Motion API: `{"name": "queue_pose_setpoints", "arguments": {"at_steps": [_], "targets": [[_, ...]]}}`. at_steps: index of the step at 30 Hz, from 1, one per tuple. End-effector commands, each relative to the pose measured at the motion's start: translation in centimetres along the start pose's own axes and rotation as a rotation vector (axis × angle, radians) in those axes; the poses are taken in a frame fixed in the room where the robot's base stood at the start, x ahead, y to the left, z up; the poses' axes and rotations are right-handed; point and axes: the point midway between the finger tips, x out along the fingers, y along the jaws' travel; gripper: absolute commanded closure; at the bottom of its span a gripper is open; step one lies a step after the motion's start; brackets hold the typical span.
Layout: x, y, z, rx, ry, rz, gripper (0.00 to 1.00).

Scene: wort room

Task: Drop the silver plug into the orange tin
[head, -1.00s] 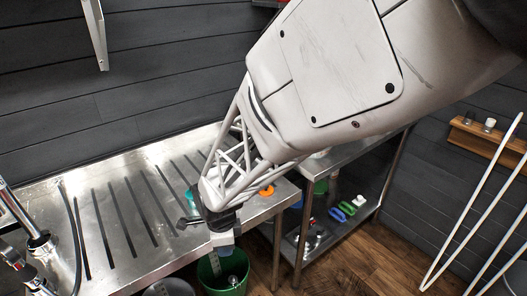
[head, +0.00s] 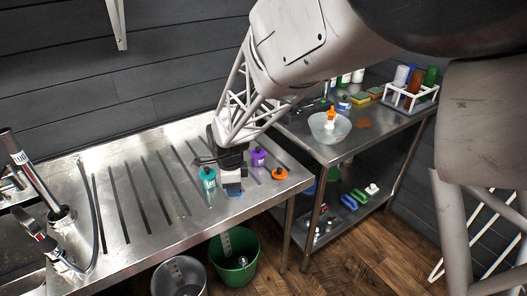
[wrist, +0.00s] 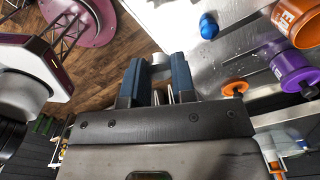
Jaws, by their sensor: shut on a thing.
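My gripper (head: 232,188) is over the right end of the steel drainboard, its jaws down. In the wrist view its two dark blue fingers (wrist: 156,78) are shut on a small silver-grey piece, the silver plug (wrist: 160,70); the fingers cover much of it. The orange tin (wrist: 297,22), with a wide rim and white lettering, is at the top right of the wrist view, apart from the fingers. I cannot make it out in the head view, where my arm may hide it.
A purple bottle (head: 258,158), a teal bottle (head: 208,180) and an orange disc (head: 280,174) are near my gripper. A blue piece (wrist: 208,27) lies on the steel. A green bin (head: 234,262) stands below the front edge. The drainboard's left part (head: 120,200) is clear.

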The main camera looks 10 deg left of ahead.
Motion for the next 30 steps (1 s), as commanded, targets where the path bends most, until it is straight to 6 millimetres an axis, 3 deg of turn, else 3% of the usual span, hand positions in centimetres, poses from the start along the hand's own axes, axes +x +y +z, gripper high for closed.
{"name": "queue_pose_setpoints", "arguments": {"at_steps": [1,9,15,21,30], "targets": [[-0.3,-1.7,-0.1,0.001,0.000,-0.001,0.97],[-2.1,-9.9,-0.8,0.001,-0.001,-0.002,0.97],[-3.0,-14.4,-1.6,0.000,0.000,0.000,0.97],[-3.4,-16.7,-2.1,0.000,0.000,0.000,0.97],[-3.6,-17.2,-2.2,-0.001,0.000,0.000,0.97]]}}
